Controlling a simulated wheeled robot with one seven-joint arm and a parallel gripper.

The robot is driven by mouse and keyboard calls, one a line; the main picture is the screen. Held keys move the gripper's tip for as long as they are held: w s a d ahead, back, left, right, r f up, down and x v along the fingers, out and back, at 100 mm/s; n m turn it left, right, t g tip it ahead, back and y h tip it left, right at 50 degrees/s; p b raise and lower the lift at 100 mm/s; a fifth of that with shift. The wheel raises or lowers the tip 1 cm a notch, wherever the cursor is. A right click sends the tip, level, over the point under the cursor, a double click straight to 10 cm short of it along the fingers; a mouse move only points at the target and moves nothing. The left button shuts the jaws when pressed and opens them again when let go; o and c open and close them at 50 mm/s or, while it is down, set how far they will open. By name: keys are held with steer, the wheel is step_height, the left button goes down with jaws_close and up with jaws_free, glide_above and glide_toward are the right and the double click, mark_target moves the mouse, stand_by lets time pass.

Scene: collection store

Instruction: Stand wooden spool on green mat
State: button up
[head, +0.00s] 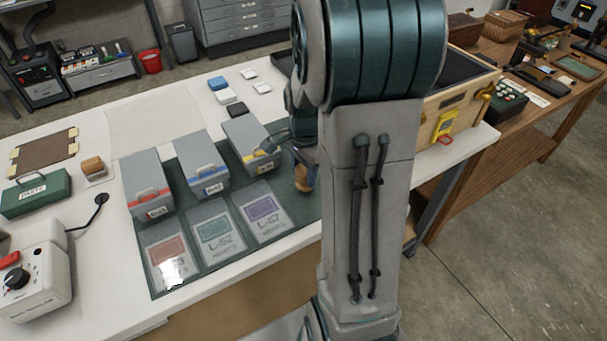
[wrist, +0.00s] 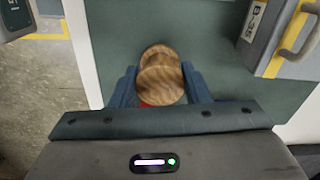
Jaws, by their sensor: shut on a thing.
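The wooden spool (wrist: 160,75) is brown with visible grain and sits between the two blue fingers of my gripper (wrist: 161,84) in the wrist view. My gripper is shut on it. In the head view the spool (head: 301,184) shows small beside my arm, over the right part of the green mat (head: 309,211). The mat also fills much of the wrist view (wrist: 212,60). Whether the spool's base touches the mat cannot be told. My arm hides part of the mat's right side in the head view.
Three grey boxes with red, blue and yellow marks (head: 147,180) stand on the mat, the yellow-marked one (head: 248,136) close to my gripper. Three labelled cards (head: 214,231) lie in front. A wooden crate (head: 460,100) stands at right. Bare mat lies around the spool.

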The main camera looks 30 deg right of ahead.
steer(key=shift+f, duration=1.05)
steer(key=shift+f, duration=0.15)
steer(key=o, duration=1)
steer(key=shift+c, duration=0.2)
